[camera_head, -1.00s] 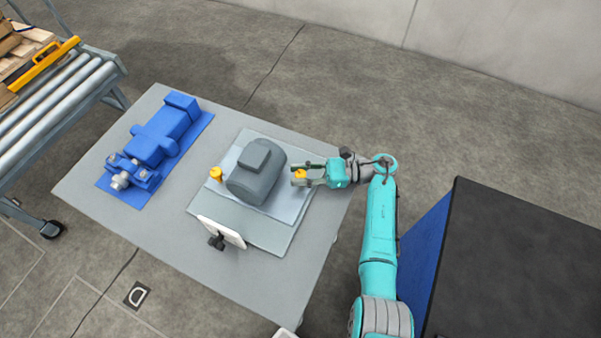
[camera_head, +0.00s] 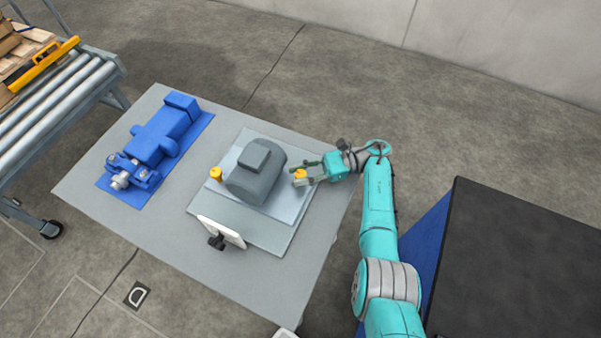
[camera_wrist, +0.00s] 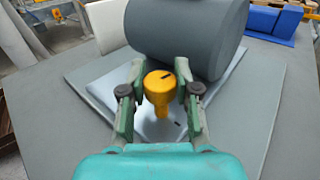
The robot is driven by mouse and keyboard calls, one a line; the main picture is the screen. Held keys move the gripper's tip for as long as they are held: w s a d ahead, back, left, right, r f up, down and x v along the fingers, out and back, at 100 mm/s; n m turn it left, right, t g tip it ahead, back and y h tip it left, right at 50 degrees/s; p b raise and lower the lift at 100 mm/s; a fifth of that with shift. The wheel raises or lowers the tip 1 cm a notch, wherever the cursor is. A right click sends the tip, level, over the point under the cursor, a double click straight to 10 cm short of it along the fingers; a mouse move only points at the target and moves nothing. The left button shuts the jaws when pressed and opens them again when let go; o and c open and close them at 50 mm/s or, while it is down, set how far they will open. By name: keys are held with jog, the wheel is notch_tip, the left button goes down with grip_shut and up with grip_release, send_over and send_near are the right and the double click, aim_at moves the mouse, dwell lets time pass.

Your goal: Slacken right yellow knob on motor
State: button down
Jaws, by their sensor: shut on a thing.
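The grey motor (camera_head: 256,172) sits on a light plate (camera_head: 247,222) on the grey table. The right yellow knob (camera_head: 300,175) is just right of the motor, between the fingers of my gripper (camera_head: 304,173). In the wrist view the same knob (camera_wrist: 160,88) has a round top with a dark mark and a stem or lever pointing toward my wrist. The left yellow knob (camera_head: 216,174) is on the motor's other side, untouched.
A blue machine (camera_head: 157,140) lies on a blue mat at the table's left. A white tablet-like panel (camera_head: 221,231) stands in front of the motor. A roller conveyor (camera_head: 60,98) is at far left. A dark-topped blue box (camera_head: 520,260) stands right of my arm.

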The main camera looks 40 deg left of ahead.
jog(key=shift+a, duration=0.1)
jog(key=c, duration=0.8)
grip_release()
jog(key=shift+m+t+y, duration=0.4)
jog(key=shift+y, duration=0.1)
